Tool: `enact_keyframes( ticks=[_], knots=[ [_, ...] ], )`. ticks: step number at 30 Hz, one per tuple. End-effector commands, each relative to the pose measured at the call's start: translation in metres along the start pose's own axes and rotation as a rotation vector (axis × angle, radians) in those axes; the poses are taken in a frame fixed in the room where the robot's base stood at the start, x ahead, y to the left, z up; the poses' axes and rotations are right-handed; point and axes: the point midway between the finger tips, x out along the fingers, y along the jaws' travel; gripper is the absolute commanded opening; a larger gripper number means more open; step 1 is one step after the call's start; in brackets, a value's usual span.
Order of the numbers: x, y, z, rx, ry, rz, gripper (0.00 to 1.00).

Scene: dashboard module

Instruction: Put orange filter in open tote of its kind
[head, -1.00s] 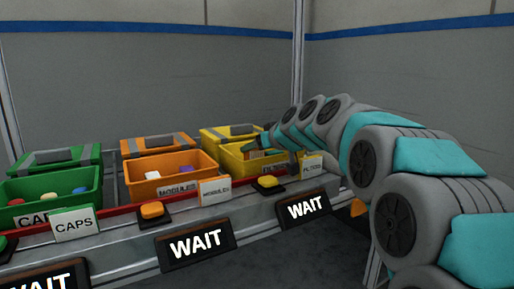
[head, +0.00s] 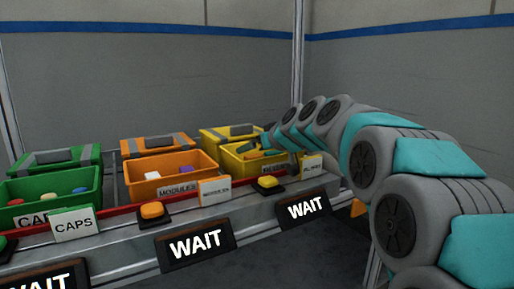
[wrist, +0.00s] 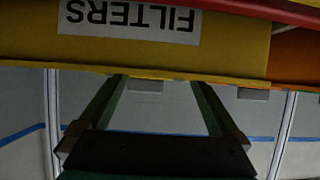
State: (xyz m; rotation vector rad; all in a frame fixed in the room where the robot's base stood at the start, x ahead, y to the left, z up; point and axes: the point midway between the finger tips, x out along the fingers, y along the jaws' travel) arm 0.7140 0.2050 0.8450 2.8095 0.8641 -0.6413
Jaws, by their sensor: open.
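The yellow open tote (head: 240,163) stands at the right end of the row in the head view. In the wrist view its front wall (wrist: 230,55) shows upside down with the label FILTERS. My gripper (wrist: 162,82) is open; its two fingers reach past the tote's rim, and the wall hides their tips. In the head view my gripper end is over the tote, partly hidden by my arm. A small orange thing, seemingly the orange filter (head: 254,157), lies low inside the tote. No filter shows between the fingers in the wrist view, though the tips are hidden.
An orange MODULES tote (head: 140,188) with white and purple items and a green CAPS tote (head: 20,190) stand to the left. Lidded totes stand behind each. A red rail, sign cards, buttons and WAIT displays (head: 195,243) line the front.

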Motion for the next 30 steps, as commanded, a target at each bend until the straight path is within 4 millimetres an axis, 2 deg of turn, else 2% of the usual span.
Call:
enact_keyframes(
  ticks=[2, 19, 24, 30],
  knots=[
    [-0.006, 0.000, -0.011, 0.000, 0.000, 0.001, 0.99],
    [-0.107, 0.001, -0.008, 0.000, 0.004, 0.003, 0.99],
    [-0.121, 0.000, -0.007, 0.000, 0.002, 0.000, 0.99],
    [-0.124, 0.000, -0.007, 0.000, -0.001, 0.000, 0.99]
  ],
)
